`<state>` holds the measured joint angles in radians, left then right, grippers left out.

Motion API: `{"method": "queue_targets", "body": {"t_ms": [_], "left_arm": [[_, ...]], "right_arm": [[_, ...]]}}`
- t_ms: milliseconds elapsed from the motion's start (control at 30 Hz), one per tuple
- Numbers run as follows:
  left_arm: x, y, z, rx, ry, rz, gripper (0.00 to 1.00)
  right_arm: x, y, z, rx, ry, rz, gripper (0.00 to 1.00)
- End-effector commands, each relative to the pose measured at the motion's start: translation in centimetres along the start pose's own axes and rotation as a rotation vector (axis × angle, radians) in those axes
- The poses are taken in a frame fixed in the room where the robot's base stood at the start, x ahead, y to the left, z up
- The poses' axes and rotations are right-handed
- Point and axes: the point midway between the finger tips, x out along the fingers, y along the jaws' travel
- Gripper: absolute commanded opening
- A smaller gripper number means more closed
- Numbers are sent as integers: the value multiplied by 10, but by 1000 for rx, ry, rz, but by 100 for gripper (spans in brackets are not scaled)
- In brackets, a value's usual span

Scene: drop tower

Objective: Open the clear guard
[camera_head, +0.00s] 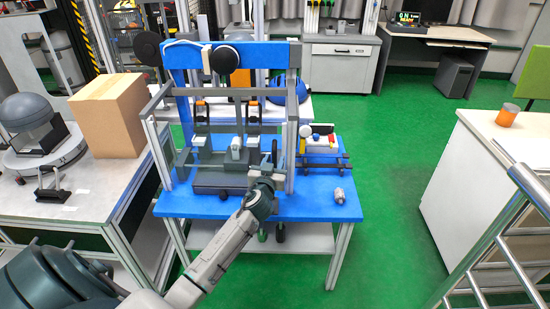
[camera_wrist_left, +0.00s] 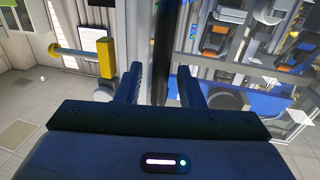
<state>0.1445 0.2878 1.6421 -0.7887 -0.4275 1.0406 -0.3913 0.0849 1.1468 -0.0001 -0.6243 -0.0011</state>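The drop tower stands on a blue-topped table, inside a grey frame. The clear guard (camera_head: 258,150) appears to be the see-through panel at the tower's front; its edges are hard to make out. It also seems to show in the left wrist view (camera_wrist_left: 235,75), right of the fingers. My left gripper (camera_head: 270,158) is at the front right of the tower, beside the frame's right post. In the left wrist view its fingers (camera_wrist_left: 163,85) are apart, with a dark upright bar (camera_wrist_left: 161,45), perhaps the guard's handle, between them and gaps visible beside it. My right gripper is not in view.
A cardboard box (camera_head: 107,115) is on the left bench.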

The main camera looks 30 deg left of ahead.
Motion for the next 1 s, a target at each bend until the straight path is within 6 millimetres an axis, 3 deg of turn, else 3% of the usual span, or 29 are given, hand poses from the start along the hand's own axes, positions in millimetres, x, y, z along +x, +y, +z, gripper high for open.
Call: {"method": "queue_targets", "body": {"t_ms": [133, 433, 633, 1000], "left_arm": [[11, 0, 0, -1, -1, -1, 35], [13, 0, 1, 0, -1, 0, 35], [13, 0, 1, 0, -1, 0, 0], [14, 3, 1, 1, -3, 17, 0]], "right_arm": [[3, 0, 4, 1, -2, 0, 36], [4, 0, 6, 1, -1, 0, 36], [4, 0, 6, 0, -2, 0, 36], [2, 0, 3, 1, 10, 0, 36]]}}
